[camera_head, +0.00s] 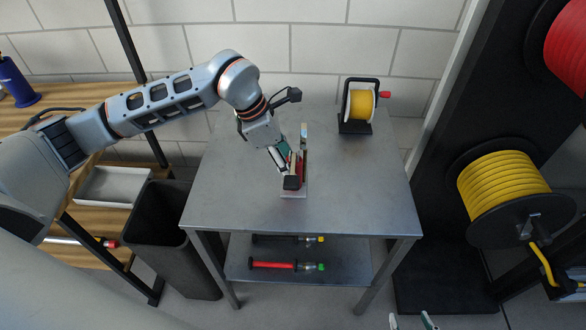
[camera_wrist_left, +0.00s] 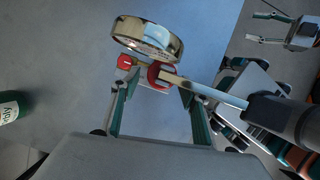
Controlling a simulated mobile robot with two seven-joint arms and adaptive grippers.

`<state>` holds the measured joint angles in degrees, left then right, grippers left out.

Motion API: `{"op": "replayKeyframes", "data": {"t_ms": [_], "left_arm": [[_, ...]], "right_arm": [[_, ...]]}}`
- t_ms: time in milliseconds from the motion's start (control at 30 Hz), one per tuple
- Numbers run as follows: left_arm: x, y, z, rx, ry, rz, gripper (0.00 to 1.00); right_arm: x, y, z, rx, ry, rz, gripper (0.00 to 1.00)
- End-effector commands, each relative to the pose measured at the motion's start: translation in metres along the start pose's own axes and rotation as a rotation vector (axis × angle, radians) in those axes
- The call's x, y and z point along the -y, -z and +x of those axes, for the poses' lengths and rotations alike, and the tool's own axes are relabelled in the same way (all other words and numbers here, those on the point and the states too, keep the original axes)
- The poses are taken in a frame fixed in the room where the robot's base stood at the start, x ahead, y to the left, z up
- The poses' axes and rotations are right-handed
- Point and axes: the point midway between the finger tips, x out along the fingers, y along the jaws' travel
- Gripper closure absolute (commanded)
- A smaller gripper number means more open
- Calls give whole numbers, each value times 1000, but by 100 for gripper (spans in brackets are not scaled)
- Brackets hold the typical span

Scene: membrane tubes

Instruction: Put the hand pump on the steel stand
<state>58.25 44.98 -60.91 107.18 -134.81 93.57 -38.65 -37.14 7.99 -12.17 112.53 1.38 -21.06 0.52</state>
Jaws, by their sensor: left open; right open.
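The hand pump (camera_head: 300,168) has red parts, a round gauge seen edge-on and a black-ended lever. It appears to stand on the top of the grey steel stand (camera_head: 240,190), near the middle. In the left wrist view the pump's gauge (camera_wrist_left: 146,36) and lever (camera_wrist_left: 215,92) show just beyond the fingertips. My left gripper (camera_head: 285,165) is at the pump, with its fingers (camera_wrist_left: 155,95) apart; I cannot tell whether they touch it. It partly hides the pump in the head view. My right gripper (camera_head: 412,320) is open and empty at the bottom edge.
A yellow reel (camera_head: 361,104) stands at the stand's back right. Red and black tubes (camera_head: 275,265) lie on its lower shelf. A dark bin (camera_head: 165,235) and wooden bench stand left, hose reels (camera_head: 505,187) right. The front and right of the stand's top are clear.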

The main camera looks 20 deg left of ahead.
Motion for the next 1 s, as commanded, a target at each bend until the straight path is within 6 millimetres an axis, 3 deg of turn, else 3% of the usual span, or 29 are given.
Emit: {"op": "replayKeyframes", "data": {"t_ms": [200,400,1000], "left_arm": [[-1,0,-47,0,-4,0,55],[0,0,-72,0,-1,0,55],[0,0,-79,0,1,0,55]], "right_arm": [[0,2,-1,-1,0,0,52],[0,2,-1,-1,0,0,52],[0,-1,-1,3,1,0,52]]}}
